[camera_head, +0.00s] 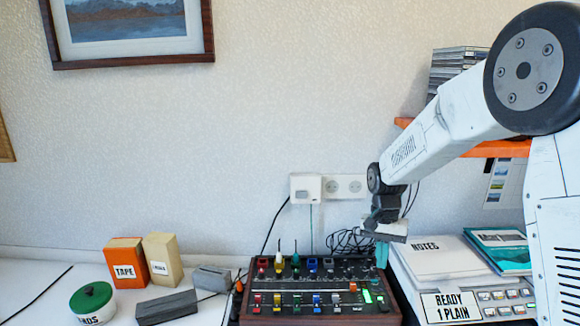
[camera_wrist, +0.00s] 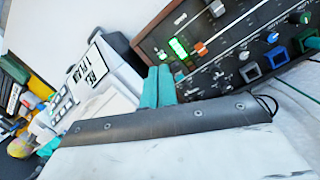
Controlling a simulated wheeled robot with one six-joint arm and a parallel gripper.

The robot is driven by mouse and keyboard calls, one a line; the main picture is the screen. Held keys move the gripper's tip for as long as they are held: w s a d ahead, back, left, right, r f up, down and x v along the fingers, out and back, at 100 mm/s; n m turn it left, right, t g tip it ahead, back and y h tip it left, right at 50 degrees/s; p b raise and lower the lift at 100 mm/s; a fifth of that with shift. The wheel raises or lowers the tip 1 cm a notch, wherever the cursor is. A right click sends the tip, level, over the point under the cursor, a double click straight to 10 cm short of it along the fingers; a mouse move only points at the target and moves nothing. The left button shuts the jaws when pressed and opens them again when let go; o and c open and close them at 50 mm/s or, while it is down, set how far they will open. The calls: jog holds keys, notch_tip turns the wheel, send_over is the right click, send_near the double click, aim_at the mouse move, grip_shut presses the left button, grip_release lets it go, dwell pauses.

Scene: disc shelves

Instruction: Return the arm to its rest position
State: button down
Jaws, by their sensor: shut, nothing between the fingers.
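My gripper (camera_head: 382,255) shows in the head view at the end of my white arm, in front of the wall at the right edge of the mixer. Its teal fingers are together with nothing between them, and they also show in the wrist view (camera_wrist: 158,87). The arm reaches down and to the left from the upper right. The mixer (camera_head: 318,320), a dark panel with coloured knobs and lit green keys, lies below and left of the fingers. In the wrist view the mixer (camera_wrist: 160,30) is just beyond the fingertips. I cannot tell the exact gap between them.
A white device labelled "READY 1 PLAIN" (camera_head: 451,307) stands right of the mixer, with notes (camera_head: 445,262) on top. An orange shelf (camera_head: 490,150) with stacked discs (camera_head: 456,65) is behind the arm. Boxes (camera_head: 125,262) and a green-lidded tin (camera_head: 92,300) stand at left. Open wall space lies above the mixer.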

jog(key=s+d+r+n+t, duration=0.1)
jog(key=s+r, duration=0.4)
jog(key=s, duration=0.6)
jog(key=s+d+r+n+t, duration=0.1)
jog(key=s+r, duration=0.4)
jog(key=s, duration=0.6)
jog(key=s+d+r+n+t, duration=0.1)
jog(key=s+r+n, duration=0.2)
jog(key=s, duration=0.9)
jog(key=shift+d+r+n+t, duration=0.15)
jog(key=shift+r+n+t, duration=0.15)
jog(key=shift+r, duration=1)
